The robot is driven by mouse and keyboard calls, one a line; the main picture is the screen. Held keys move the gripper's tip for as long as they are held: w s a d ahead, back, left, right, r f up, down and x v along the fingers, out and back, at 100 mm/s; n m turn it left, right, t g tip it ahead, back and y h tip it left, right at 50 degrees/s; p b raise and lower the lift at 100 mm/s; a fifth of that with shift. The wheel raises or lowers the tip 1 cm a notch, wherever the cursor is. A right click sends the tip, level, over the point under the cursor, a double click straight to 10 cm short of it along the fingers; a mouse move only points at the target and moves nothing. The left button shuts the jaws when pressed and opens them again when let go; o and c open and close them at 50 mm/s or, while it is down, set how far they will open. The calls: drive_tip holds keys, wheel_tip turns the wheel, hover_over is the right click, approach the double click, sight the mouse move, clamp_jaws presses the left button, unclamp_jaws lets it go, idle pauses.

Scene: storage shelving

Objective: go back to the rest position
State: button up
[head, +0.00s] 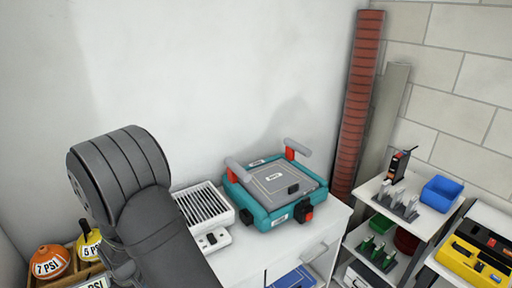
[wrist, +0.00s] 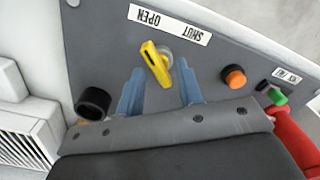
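My gripper (wrist: 160,76) shows in the wrist view with its two blue fingers spread apart, so it is open. A yellow lever (wrist: 156,63) on a grey panel (wrist: 108,50) lies in the gap ahead of and between the fingertips. The lever is tilted, and I see no finger closed on it. How far the fingertips are from the panel is hard to tell. In the head view my arm stands at the left, and its gripper end is out of sight.
The panel has an OPEN/SHUT label (wrist: 169,24), a black knob (wrist: 94,102), an orange button (wrist: 234,77) and a green button (wrist: 277,97). In the head view a teal-framed device (head: 259,213) and a white slatted unit (head: 205,207) stand on a white cabinet; shelving (head: 426,220) is at right.

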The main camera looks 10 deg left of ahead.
drive_tip(key=m, duration=0.4)
drive_tip(key=shift+m, duration=1.9)
drive_tip(key=shift+r, duration=0.1)
wheel_tip(320, 180, up, 17)
drive_tip(key=n, duration=0.9)
wheel_tip(320, 180, down, 17)
drive_tip(key=shift+f, duration=0.1)
